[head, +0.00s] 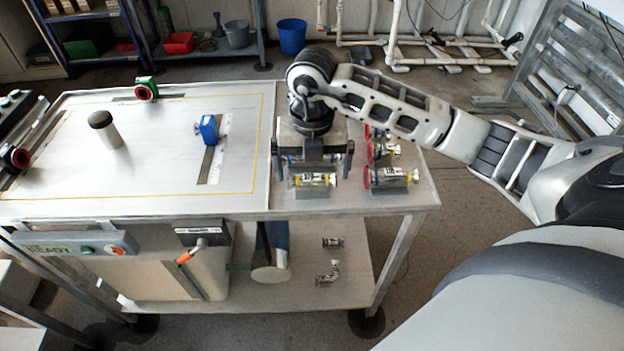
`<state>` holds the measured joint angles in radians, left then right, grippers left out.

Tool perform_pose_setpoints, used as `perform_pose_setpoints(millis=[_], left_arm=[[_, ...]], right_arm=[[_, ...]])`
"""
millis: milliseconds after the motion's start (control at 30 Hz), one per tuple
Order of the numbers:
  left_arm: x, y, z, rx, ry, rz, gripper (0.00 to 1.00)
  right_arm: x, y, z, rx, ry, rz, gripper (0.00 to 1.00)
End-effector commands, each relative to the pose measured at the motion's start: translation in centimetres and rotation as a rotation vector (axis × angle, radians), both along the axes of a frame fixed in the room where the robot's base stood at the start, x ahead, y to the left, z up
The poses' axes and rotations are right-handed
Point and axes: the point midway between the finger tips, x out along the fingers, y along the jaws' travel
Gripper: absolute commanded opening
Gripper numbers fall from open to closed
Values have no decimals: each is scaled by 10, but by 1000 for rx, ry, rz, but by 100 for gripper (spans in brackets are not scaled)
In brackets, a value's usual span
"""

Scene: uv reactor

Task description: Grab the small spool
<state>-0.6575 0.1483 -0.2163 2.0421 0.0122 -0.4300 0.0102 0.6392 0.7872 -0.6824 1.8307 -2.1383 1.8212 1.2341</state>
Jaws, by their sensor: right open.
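A short silver spool (312,180) with yellow bands and a dark-lettered label lies level on a grey block at the front of the cart's right part. My right gripper (313,165) points down right above and behind it. Its two dark fingers are apart, one near each end of the spool, and it holds nothing. I cannot tell whether the fingers touch the spool. A similar spool with a red end (389,178) lies on another block to the right. My left gripper is not in view.
More red-ended pieces (382,150) stand behind the right-hand spool, partly hidden by my arm. A grey cylinder with a black top (105,130) and a blue clamp-like part (207,130) are on the left tabletop (60,190). Small fittings (328,272) lie on the lower shelf.

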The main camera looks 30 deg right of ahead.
Motion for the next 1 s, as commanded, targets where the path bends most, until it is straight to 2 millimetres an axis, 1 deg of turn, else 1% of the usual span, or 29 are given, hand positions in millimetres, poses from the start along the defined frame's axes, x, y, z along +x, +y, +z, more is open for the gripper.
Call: perform_pose_setpoints(millis=[33,100,200,467,500,567,600,633,900,1000], left_arm=[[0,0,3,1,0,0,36],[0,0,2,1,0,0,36],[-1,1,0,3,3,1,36],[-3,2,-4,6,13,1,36],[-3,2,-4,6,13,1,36],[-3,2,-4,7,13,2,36],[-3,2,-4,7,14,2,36],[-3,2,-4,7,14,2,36],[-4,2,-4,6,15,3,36],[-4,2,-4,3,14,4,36]], right_arm=[[0,0,-7,1,5,-1,100],[1,0,-18,1,3,0,100],[1,0,-26,1,0,0,100],[1,0,-28,0,-1,1,100],[1,0,-28,0,-1,1,89],[1,0,-28,0,-1,1,72],[1,0,-28,0,-1,1,61],[1,0,-28,0,-1,1,57],[2,0,-27,1,-3,0,57],[2,0,-23,1,-4,1,57]])
